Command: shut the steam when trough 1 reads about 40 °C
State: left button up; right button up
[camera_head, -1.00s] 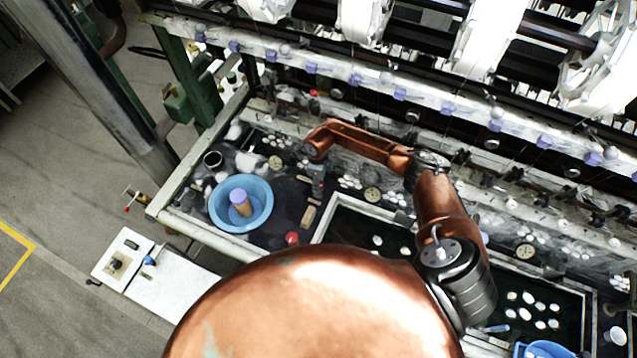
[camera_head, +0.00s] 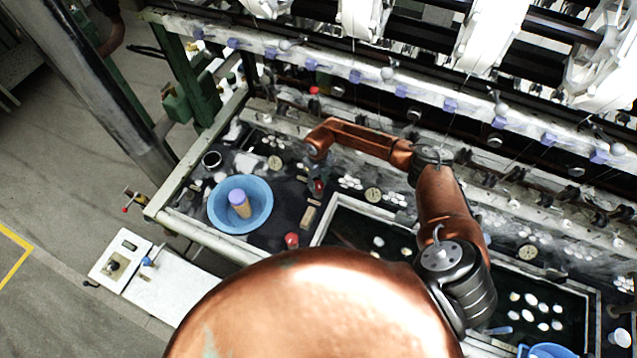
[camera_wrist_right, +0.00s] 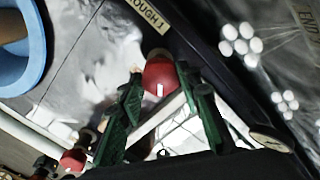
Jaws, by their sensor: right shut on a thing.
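My right gripper (camera_wrist_right: 162,98) is shut on a red valve knob (camera_wrist_right: 158,76) with a white mark, beside the TROUGH 1 label (camera_wrist_right: 148,12). In the head view the right gripper (camera_head: 318,172) is small and reaches down from my copper arm, over the bench between the blue basin and the dark troughs. A round dial (camera_head: 372,195) sits right of it; its reading is too small to tell. A dial also shows edge-on in the wrist view (camera_wrist_right: 270,141). Another red knob (camera_head: 291,240) stands nearer. My left gripper is not in view.
A blue basin (camera_head: 263,215) holding a tan cylinder with a purple top (camera_head: 238,203) stands left of the gripper. White cocoons (camera_head: 350,182) lie in groups around the troughs. A reeling frame rail (camera_head: 425,97) runs behind. A white control box (camera_head: 120,255) is at lower left.

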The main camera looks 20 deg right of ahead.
aim_at(318, 184)
dwell(0.3)
jog(key=o, duration=1.2)
jog(key=shift+c, duration=0.2)
jog(key=shift+r, duration=3.75)
